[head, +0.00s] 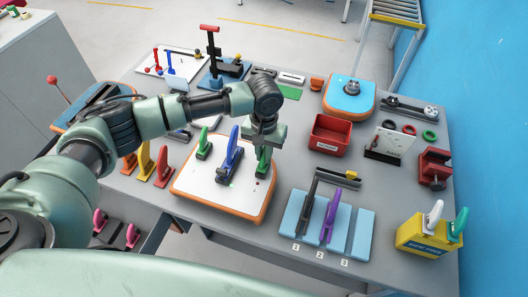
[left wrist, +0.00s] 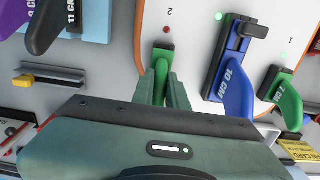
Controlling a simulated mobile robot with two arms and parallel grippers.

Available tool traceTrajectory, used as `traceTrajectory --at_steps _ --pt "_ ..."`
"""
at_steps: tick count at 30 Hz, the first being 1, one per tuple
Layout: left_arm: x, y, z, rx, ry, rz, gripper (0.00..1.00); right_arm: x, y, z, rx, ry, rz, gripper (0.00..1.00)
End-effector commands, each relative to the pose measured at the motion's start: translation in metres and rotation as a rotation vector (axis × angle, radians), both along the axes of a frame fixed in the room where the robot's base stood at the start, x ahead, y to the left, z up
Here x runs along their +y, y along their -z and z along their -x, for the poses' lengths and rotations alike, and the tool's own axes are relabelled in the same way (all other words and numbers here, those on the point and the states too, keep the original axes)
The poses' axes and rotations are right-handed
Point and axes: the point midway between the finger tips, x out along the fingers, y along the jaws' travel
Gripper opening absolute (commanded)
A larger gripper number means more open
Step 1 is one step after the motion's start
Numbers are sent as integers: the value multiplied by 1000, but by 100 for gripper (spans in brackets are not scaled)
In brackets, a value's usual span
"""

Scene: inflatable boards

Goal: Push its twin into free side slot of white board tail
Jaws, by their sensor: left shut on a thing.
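The white board tail (head: 215,190) with an orange rim lies on the grey table. A blue centre fin (head: 230,160) stands in its middle, and a green side fin (head: 204,146) stands at its left. My left gripper (head: 264,147) is over the board's right side, shut on a second green fin (head: 262,168). In the left wrist view this held fin (left wrist: 163,62) is at the slot marked 2, where a red light (left wrist: 168,28) shows. How deep it sits cannot be told. Green lights show by the other fins. My right gripper is not in view.
Right of the board, a light blue rack (head: 361,233) holds a black fin (head: 306,207) and a purple fin (head: 330,217). A red bin (head: 329,134) stands behind. Orange and yellow fins (head: 144,160) stand left of the board. A yellow box (head: 425,238) is at the right.

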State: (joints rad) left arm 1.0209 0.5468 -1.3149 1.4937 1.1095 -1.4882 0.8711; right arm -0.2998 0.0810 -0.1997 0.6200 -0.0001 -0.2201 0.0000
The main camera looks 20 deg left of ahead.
Motion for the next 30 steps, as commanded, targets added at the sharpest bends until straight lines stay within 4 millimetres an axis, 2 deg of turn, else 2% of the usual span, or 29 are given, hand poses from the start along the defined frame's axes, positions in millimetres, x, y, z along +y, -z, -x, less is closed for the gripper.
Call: traceTrajectory --at_steps 7,8,10,22,26,30 --pt "0 7 1 2 -1 -1 0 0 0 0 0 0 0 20" --pt "0 7 1 2 -1 -1 20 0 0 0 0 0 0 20" --pt "0 7 1 2 -1 -1 39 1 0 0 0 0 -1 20" --pt "0 2 0 -1 0 1 40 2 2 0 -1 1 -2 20" --pt "0 -15 0 -2 1 2 40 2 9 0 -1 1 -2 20" --pt "0 -40 -1 -3 0 1 40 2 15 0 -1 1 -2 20"
